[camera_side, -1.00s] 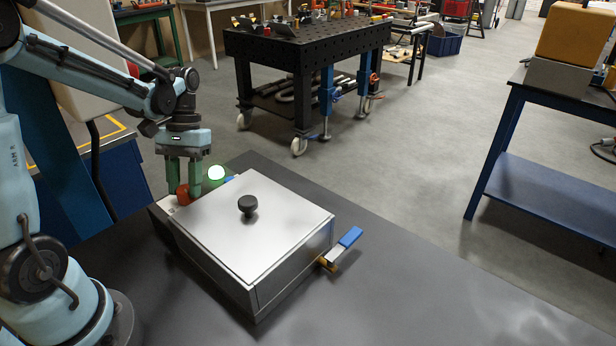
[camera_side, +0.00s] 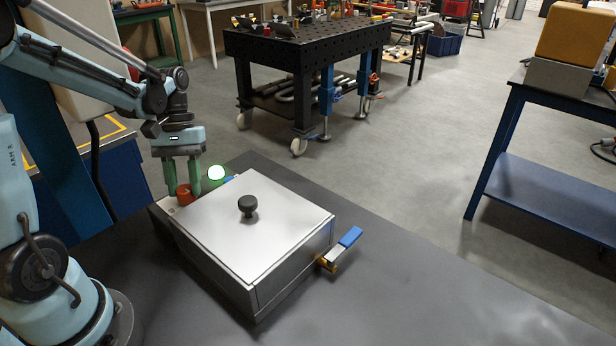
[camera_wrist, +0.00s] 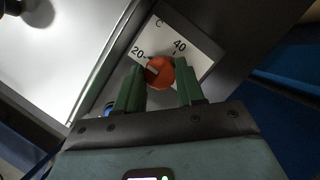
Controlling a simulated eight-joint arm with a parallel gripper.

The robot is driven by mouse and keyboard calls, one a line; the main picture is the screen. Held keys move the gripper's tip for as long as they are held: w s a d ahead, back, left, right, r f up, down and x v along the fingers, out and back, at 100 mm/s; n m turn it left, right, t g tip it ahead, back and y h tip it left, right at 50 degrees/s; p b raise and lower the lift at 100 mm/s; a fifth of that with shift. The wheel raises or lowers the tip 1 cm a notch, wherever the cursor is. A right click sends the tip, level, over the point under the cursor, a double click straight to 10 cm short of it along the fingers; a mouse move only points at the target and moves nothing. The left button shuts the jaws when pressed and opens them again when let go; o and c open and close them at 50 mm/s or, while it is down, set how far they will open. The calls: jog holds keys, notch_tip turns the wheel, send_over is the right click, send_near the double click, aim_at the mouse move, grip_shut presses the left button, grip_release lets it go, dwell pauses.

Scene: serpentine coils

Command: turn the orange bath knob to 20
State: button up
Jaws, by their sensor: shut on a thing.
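The orange bath knob (camera_side: 184,194) sits at the back left end of the metal bath (camera_side: 250,225). In the wrist view the knob (camera_wrist: 159,72) is round and orange-red, on a white dial plate (camera_wrist: 190,42) marked C, 20 and 40. A pale pointer mark on the knob faces the 20 side; whether it lines up exactly with the 20 tick I cannot tell. My gripper (camera_wrist: 160,84) has its green fingers on either side of the knob and is shut on it. In the side view my gripper (camera_side: 182,188) points straight down, its fingertips around the knob.
The bath has a flat lid with a black lid knob (camera_side: 247,205). A blue-handled lever (camera_side: 347,240) sticks out on the right side. The dark tabletop (camera_side: 430,295) is clear to the right.

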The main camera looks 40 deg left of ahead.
jog(key=o, duration=1)
jog(key=shift+o, duration=0.2)
jog(key=v, duration=1.2)
jog(key=shift+d, duration=0.1)
jog(key=x, duration=1.2)
